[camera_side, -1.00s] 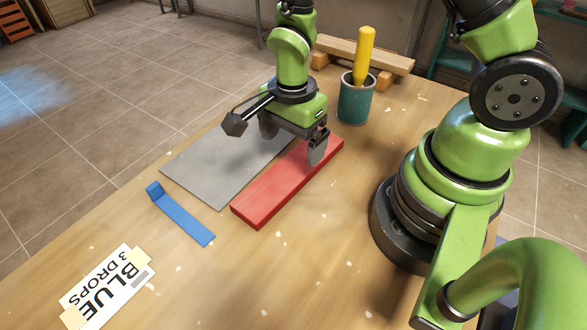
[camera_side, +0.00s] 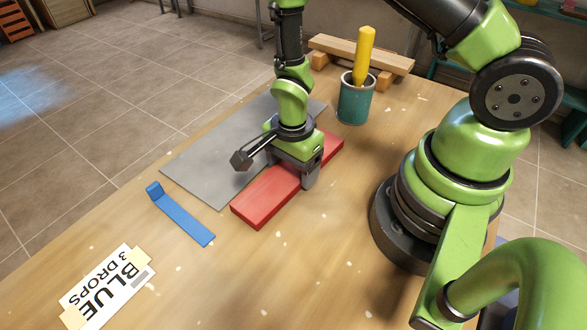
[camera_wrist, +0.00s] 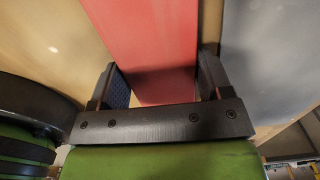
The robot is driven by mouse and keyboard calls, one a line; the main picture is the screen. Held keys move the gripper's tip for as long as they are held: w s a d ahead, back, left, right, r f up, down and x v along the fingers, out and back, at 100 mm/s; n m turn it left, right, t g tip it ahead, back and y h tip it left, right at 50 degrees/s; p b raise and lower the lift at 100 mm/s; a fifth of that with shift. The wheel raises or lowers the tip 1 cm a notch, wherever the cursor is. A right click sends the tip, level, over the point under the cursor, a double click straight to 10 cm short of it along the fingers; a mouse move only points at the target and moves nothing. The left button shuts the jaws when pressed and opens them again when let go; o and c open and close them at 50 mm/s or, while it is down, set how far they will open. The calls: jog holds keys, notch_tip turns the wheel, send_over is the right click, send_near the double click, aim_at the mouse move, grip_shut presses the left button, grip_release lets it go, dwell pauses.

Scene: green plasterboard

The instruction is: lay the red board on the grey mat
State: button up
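The red board (camera_side: 262,200) lies flat on the wooden table, along the near right edge of the grey mat (camera_side: 205,168). The mat lies flat and its visible part is bare. My gripper (camera_side: 292,180) is low over the middle of the board, with one finger down on each side. In the wrist view the red board (camera_wrist: 155,45) passes between the two fingers of my gripper (camera_wrist: 165,82). A narrow gap shows beside the board, so the fingers appear open around it. The far finger is hidden in the side view.
A teal can (camera_side: 355,104) with a yellow-handled tool (camera_side: 364,55) stands behind the board. A wooden plank (camera_side: 360,52) rests on blocks at the back. A blue strip (camera_side: 182,218) and a paper label (camera_side: 108,285) lie at the left. The table's front is clear.

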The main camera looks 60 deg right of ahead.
aim_at(292, 168)
jog(key=c, duration=0.5)
jog(key=shift+r, duration=3)
